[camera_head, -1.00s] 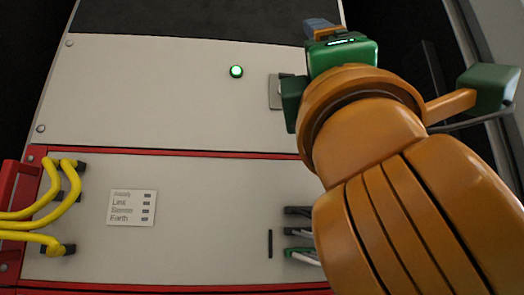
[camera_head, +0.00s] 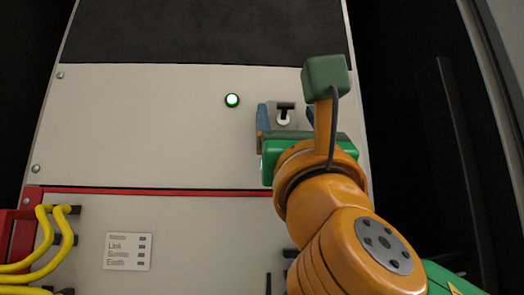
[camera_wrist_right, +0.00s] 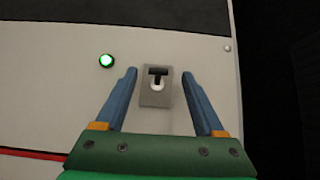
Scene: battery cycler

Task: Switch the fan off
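The switch is a small grey plate (camera_head: 272,117) on the pale upper panel, with a dark T-shaped slot and a white knob. The knob (camera_head: 284,119) sits at the lower end of the slot, and it also shows in the right wrist view (camera_wrist_right: 158,86). A round green lamp (camera_head: 232,100) to its left is lit. My right gripper (camera_head: 285,107) is open and empty, with one blue finger on each side of the switch; both fingers show in the right wrist view (camera_wrist_right: 159,73). I cannot tell whether they touch the panel. My left gripper is out of view.
Yellow cables (camera_head: 45,232) plug in at the lower left. A printed label (camera_head: 128,252) is on the lower panel, below a red strip (camera_head: 150,190). A dark panel (camera_head: 210,30) lies above. The upper panel left of the lamp is bare.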

